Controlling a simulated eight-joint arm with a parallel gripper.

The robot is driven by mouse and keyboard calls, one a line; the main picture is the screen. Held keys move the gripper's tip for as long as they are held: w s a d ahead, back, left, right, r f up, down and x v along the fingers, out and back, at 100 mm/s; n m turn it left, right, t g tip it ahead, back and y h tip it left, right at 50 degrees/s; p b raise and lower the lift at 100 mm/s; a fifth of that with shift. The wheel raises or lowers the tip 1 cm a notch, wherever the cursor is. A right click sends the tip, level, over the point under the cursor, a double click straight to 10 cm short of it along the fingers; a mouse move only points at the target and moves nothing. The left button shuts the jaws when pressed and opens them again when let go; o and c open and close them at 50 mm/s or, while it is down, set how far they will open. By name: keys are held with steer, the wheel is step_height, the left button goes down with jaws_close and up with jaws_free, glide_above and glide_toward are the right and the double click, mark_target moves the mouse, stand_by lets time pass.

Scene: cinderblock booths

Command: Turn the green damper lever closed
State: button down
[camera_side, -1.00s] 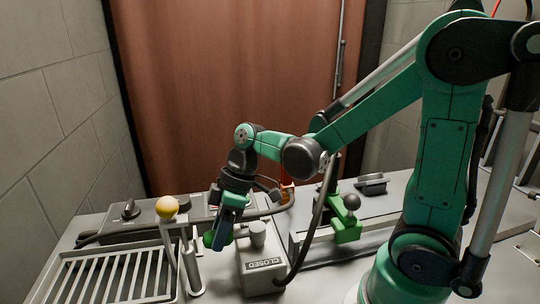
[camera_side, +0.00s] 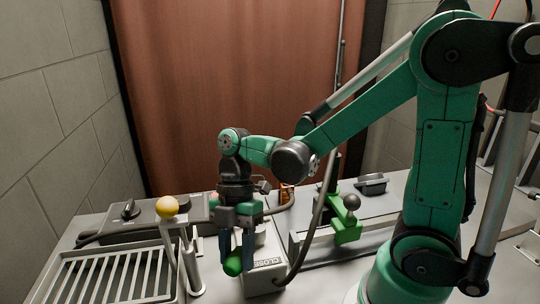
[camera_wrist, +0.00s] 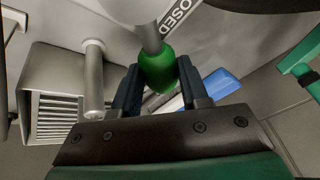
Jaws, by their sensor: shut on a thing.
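The green damper lever's knob (camera_side: 233,266) sits low between the fingers of my gripper (camera_side: 236,250) in the side view. In the wrist view the green knob (camera_wrist: 157,68) is at the end of a grey rod, with my gripper's dark fingers (camera_wrist: 157,82) on either side of it, shut on it. The label's end also shows in the wrist view (camera_wrist: 177,16). The lever's pivot is hidden in the side view.
A post with a yellow ball (camera_side: 167,207) and a slatted grate (camera_side: 110,275) stand to the left. A green clamp with a dark knob (camera_side: 346,228) is on a rail to the right. A hose (camera_side: 312,235) curves close by the box's right side.

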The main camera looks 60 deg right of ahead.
steer(key=shift+s+d+n+g, duration=0.1)
steer(key=shift+s+n+g, duration=0.3)
steer(key=shift+n, duration=0.5)
steer(key=shift+s, duration=0.15)
steer(key=shift+c, duration=2.2)
jaws_free()
steer(key=shift+v, duration=2.8)
